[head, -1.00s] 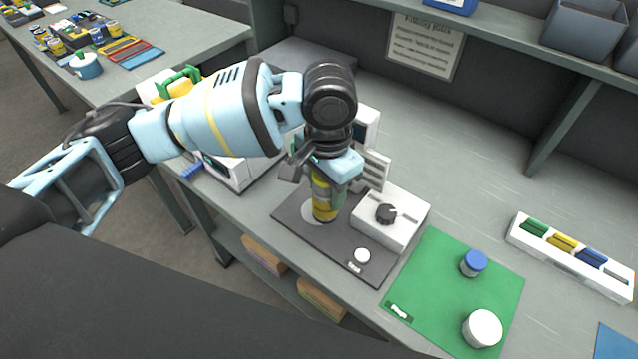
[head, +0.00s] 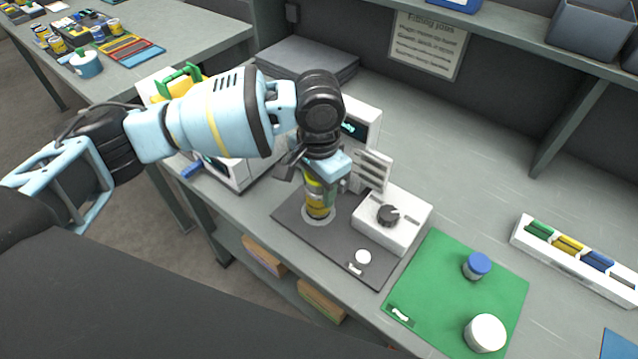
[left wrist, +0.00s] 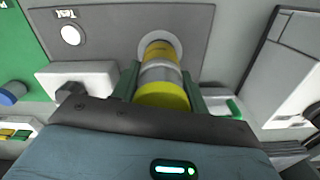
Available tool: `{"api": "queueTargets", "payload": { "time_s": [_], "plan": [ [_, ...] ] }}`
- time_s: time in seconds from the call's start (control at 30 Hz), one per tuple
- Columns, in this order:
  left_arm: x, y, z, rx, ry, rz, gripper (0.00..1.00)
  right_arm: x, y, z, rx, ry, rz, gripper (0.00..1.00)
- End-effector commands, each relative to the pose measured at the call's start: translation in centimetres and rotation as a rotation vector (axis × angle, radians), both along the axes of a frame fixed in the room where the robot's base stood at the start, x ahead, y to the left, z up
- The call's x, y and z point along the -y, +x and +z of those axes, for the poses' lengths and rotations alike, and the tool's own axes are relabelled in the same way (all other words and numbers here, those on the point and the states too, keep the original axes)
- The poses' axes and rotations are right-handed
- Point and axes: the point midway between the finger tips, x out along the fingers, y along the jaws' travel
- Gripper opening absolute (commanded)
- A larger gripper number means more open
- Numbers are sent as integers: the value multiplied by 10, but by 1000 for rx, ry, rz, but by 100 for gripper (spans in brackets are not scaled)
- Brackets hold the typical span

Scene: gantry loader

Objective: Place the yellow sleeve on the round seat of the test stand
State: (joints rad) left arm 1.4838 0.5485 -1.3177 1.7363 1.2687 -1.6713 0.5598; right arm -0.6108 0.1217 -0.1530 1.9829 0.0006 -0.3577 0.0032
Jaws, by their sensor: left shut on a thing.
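The yellow sleeve (head: 319,207), with a grey band around its middle, is upright between the fingers of my left gripper (head: 322,183). In the left wrist view my left gripper (left wrist: 162,88) is shut on the sleeve (left wrist: 162,93), one green finger on each side. The round seat (head: 306,219) is a pale disc on the dark plate of the test stand (head: 345,246). The sleeve's lower end is over the seat, whose rim (left wrist: 172,43) shows around it in the left wrist view. I cannot tell whether they touch. My right gripper is not in view.
A white box with a dark knob (head: 400,222) stands on the plate close to the sleeve. A white button (head: 363,257) is nearer the front. To the right is a green mat (head: 440,290) with a blue-capped jar (head: 477,266) and a white-lidded jar (head: 485,333).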

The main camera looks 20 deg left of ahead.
Motion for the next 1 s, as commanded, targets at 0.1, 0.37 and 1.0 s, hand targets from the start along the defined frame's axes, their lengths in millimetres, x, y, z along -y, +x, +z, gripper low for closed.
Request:
{"api": "queueTargets", "payload": {
  "time_s": [0.1, 0.37, 1.0],
  "plan": [
    [0, 1, 2, 3, -1, 0, 10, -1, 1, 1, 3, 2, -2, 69],
    [0, 0, -2, 1, 0, 0, 61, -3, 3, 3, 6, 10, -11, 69],
    [0, 0, 39, 5, -1, 0, 66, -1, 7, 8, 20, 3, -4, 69]
  ]
}}
